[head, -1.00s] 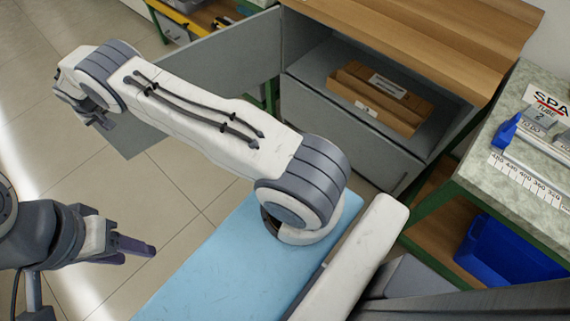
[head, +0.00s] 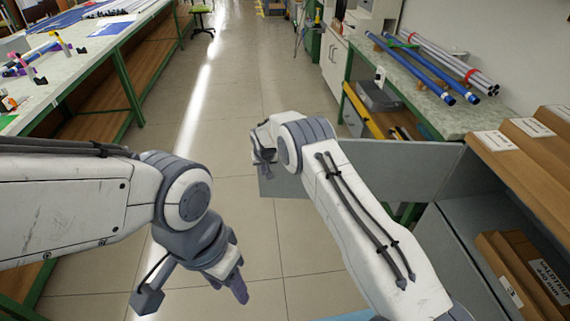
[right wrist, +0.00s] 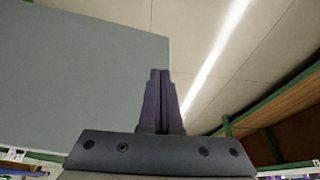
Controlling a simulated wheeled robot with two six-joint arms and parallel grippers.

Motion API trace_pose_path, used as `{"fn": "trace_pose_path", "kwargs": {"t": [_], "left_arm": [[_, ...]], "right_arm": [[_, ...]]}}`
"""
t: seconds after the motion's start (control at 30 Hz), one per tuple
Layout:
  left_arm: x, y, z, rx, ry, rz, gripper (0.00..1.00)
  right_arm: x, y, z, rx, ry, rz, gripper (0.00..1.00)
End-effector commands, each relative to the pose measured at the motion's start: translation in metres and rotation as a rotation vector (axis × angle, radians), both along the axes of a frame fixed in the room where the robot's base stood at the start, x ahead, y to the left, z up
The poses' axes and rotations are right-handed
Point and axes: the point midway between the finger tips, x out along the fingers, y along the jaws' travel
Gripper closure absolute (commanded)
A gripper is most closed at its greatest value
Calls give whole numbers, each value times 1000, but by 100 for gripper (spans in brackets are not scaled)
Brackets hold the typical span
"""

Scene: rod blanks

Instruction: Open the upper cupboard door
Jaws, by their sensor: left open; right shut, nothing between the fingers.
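The upper cupboard door (head: 390,168) is a flat grey panel, standing swung wide open from the cupboard at the right. My left gripper (head: 238,285) is open and empty over the floor at lower left, away from the door.
Behind the door, a bench (head: 440,115) carries blue and grey tubes. Another green-framed bench (head: 75,62) stands at the left. The tiled aisle (head: 235,110) between them is clear.

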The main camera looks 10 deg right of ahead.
Motion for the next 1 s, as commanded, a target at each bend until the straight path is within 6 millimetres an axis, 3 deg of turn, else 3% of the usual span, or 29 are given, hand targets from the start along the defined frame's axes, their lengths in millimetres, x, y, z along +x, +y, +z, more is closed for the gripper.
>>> {"fn": "trace_pose_path", "kwargs": {"t": [0.07, 0.43, 0.83, 0.93, 1.0], "left_arm": [[0, 0, 10, 0, 0, 0, 50], [0, 0, 0, 0, 0, 0, 50], [0, 0, 1, 0, 0, 0, 50], [0, 0, 6, 0, 0, 0, 50], [0, 0, 12, 0, 0, 0, 50]], "right_arm": [[-13, 13, 4, -2, 4, 13, 100], [-39, 21, 74, 0, -2, 14, 100], [-52, 25, 102, 0, 4, 22, 100], [-72, 35, 128, -3, 20, 57, 100], [-98, 46, 156, -6, 40, 98, 100]]}}
